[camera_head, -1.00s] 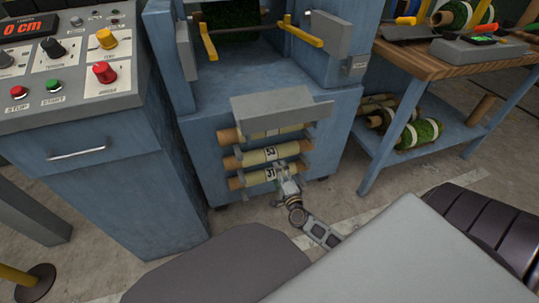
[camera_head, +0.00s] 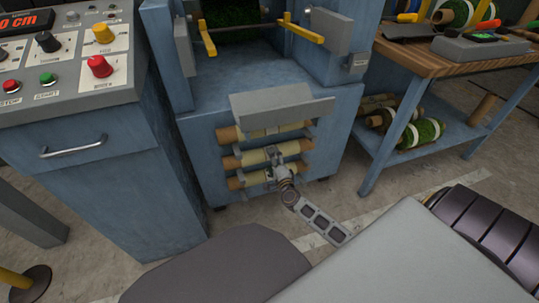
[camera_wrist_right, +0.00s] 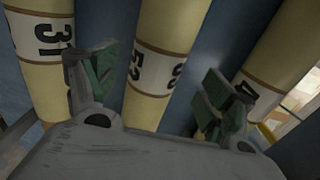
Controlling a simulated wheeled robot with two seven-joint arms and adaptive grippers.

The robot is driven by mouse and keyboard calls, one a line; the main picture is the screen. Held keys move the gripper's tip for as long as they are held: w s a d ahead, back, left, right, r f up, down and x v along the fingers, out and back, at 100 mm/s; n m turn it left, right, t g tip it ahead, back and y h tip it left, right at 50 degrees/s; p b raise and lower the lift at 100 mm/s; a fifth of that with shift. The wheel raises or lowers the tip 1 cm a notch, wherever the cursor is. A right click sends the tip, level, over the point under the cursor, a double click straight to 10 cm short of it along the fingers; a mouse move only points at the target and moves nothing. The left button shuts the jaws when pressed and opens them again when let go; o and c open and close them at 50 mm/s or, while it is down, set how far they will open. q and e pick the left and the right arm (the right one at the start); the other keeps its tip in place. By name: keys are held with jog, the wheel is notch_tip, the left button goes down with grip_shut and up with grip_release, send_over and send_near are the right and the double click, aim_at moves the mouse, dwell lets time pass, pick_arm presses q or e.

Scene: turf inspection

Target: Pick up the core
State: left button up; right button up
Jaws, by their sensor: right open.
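Three pale yellow cores with brown ends lie level, one above another, in the front rack of the blue machine: the top core (camera_head: 255,133), the middle core (camera_head: 250,157) and the bottom core (camera_head: 254,179). My right gripper (camera_head: 276,158) is open in front of the middle core. In the right wrist view, the middle core (camera_wrist_right: 165,50), with a label starting with 5, runs between the spread fingers (camera_wrist_right: 160,88). The core labelled 31 (camera_wrist_right: 45,55) is beyond the left finger, and another core (camera_wrist_right: 275,65) is beyond the right. Contact cannot be told. My left gripper is out of view.
A grey tray (camera_head: 283,102) overhangs the top core. A control cabinet (camera_head: 115,170) stands left, and a wooden-topped bench (camera_head: 430,62) with turf rolls (camera_head: 424,132) on its lower shelf stands right.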

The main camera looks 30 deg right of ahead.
jog(key=shift+w, duration=0.1)
dwell(0.3)
jog(key=shift+f+b+x, duration=0.15)
jog(key=shift+b+x, duration=0.35)
jog(key=shift+x, duration=0.25)
jog(key=shift+f+b+x, duration=0.15)
jog(key=shift+b+x, duration=0.35)
jog(key=shift+x, duration=0.3)
jog(key=shift+b+x, duration=0.35)
jog(key=shift+x, duration=0.6)
jog(key=shift+d, duration=0.15)
jog(key=c, duration=1)
jog(key=shift+r, duration=0.15)
jog(key=c, duration=0.4)
jog(key=shift+c, duration=0.2)
